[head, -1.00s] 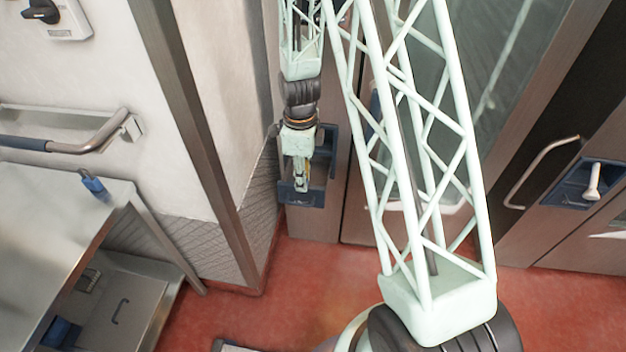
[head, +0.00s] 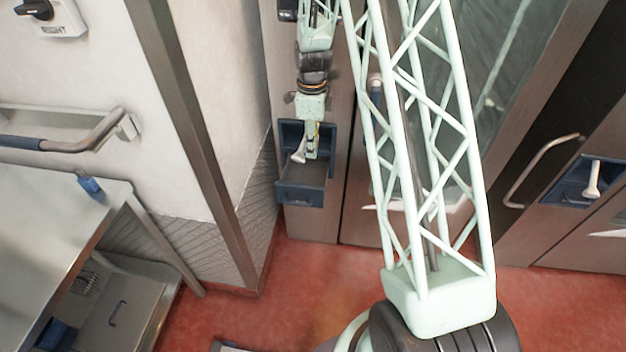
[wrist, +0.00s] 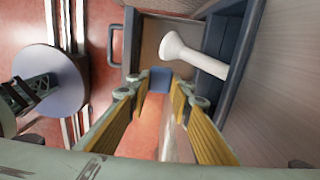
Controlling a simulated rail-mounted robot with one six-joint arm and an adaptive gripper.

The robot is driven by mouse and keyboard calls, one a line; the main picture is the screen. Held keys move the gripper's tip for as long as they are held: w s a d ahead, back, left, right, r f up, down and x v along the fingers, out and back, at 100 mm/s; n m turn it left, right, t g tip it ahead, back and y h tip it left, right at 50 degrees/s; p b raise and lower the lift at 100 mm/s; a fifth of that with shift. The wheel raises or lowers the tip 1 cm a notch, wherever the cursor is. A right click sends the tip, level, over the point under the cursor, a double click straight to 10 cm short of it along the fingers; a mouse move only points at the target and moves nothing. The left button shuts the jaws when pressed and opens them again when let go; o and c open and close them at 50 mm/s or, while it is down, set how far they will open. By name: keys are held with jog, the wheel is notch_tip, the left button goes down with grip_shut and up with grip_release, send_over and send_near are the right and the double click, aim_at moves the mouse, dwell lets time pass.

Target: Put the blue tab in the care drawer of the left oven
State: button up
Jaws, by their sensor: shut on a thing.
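The blue tab (wrist: 160,78) shows between my fingertips in the wrist view, and my gripper (wrist: 160,84) is shut on it. In the head view my gripper (head: 312,150) is over the back part of the open care drawer (head: 300,194) on the left oven; the tab is too small to tell there. The drawer is pulled out, with a dark blue front and a grey-brown inside. It also shows in the wrist view (wrist: 150,45), just beyond the tab. A white, flared handle (wrist: 190,52) juts across the drawer, right of the tab, and shows in the head view (head: 298,155) beside my gripper.
A steel table (head: 60,215) with a blue object (head: 90,184) on it stands at the left. A wall corner post (head: 190,130) rises left of the drawer. Another oven at right has a blue recess with a white handle (head: 592,178). Red floor lies open in front.

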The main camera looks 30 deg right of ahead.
jog(key=shift+w+d, duration=0.4)
jog(key=shift+f, duration=0.35)
notch_tip(320, 180, down, 13)
jog(key=shift+r+b, duration=0.1)
jog(key=shift+b, duration=1.05)
jog(key=shift+f+b, duration=0.4)
jog(key=shift+f, duration=1.85)
jog(key=shift+f, duration=0.1)
jog(key=o, duration=0.8)
jog(key=shift+o, duration=0.2)
